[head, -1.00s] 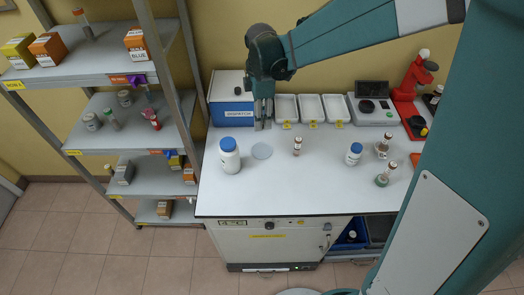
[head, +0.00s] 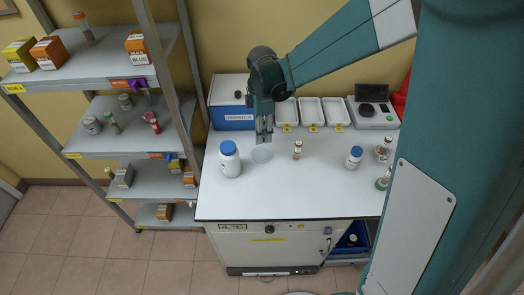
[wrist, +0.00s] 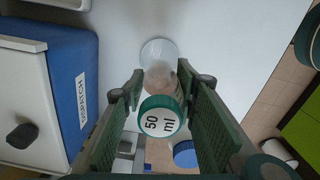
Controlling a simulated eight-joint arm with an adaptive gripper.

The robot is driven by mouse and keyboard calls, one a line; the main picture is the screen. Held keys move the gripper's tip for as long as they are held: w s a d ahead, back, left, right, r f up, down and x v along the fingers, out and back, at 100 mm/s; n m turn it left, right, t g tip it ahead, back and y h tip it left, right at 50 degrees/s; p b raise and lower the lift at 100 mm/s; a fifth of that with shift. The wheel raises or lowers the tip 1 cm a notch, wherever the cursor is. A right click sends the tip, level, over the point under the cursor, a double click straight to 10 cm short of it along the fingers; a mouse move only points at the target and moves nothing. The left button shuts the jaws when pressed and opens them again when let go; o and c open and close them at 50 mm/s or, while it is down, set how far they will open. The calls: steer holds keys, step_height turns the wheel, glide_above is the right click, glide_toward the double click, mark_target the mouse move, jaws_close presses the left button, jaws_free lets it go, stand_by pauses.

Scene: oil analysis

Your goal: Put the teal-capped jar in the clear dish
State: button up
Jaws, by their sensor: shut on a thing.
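My gripper (head: 264,138) is shut on the teal-capped jar (wrist: 162,116), whose cap reads "50 ml" in the wrist view between the two fingers (wrist: 163,100). In the head view the jar cannot be made out between the fingers. The gap between jar and dish cannot be told.
The blue dispatch box (head: 232,117) and white trays (head: 312,111) are behind. Another blue-capped jar (head: 354,157) is further right.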

glide_above(262, 154)
steer(key=shift+f, duration=2.6)
steer(key=shift+f+b, duration=0.4)
steer(key=shift+f, duration=1.7)
steer(key=shift+f, duration=0.2)
steer(key=o, duration=0.9)
steer(key=shift+r, duration=0.15)
steer(key=shift+r+p, duration=0.5)
steer(key=shift+r, duration=5.6)
